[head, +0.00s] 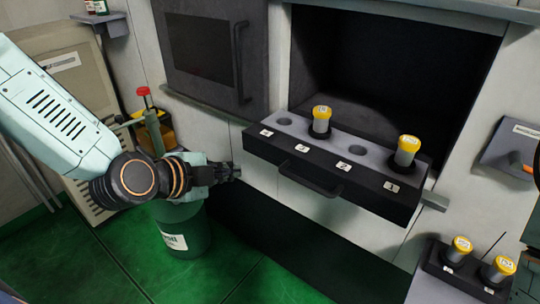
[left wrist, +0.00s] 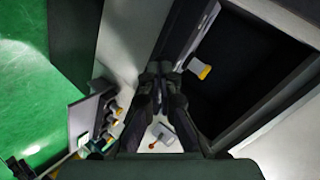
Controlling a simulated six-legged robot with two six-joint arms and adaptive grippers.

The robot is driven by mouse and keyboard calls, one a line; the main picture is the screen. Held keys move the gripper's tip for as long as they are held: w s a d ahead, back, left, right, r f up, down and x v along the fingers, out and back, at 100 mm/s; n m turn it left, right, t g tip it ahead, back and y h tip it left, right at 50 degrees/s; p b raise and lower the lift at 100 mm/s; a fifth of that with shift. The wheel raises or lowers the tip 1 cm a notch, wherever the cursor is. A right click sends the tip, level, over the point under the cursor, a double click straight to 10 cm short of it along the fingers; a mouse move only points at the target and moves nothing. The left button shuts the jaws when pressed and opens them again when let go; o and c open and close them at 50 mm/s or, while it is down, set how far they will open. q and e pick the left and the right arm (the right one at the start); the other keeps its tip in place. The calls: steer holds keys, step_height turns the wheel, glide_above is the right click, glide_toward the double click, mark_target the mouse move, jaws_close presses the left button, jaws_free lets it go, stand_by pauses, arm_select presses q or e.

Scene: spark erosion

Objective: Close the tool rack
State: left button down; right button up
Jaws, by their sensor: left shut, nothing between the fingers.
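The tool rack (head: 370,195) is a dark drawer with a grey top, pulled out of the machine's dark opening in the head view. It has a row of round slots with numbered labels and a black bar handle (head: 310,182) on its front. Two yellow-capped tools stand in it, one near the middle (head: 321,122) and one at the right end (head: 406,152). My left gripper (head: 238,172) is shut and empty, left of the rack and apart from the handle. Its fingers (left wrist: 161,72) also show in the left wrist view. My right gripper is not in view.
A dark windowed door (head: 205,50) stands left of the opening. A green drum (head: 183,228) is below my left arm. A small holder (head: 445,275) with two yellow-capped tools is at the lower right. A grey box (head: 512,148) is on the right wall.

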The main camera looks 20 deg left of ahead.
arm_select(q)
steer(key=m, duration=0.3)
steer(key=m+b, duration=0.2)
glide_toward(277, 158)
step_height(277, 158, down, 3)
steer(key=w, duration=0.2)
steer(key=w+d+p, duration=0.1)
steer(key=w, duration=0.1)
steer(key=shift+w+d, duration=0.1)
steer(key=shift+d, duration=0.1)
steer(key=shift+w+d, duration=0.1)
steer(key=shift+w, duration=0.4)
steer(key=shift+d, duration=0.1)
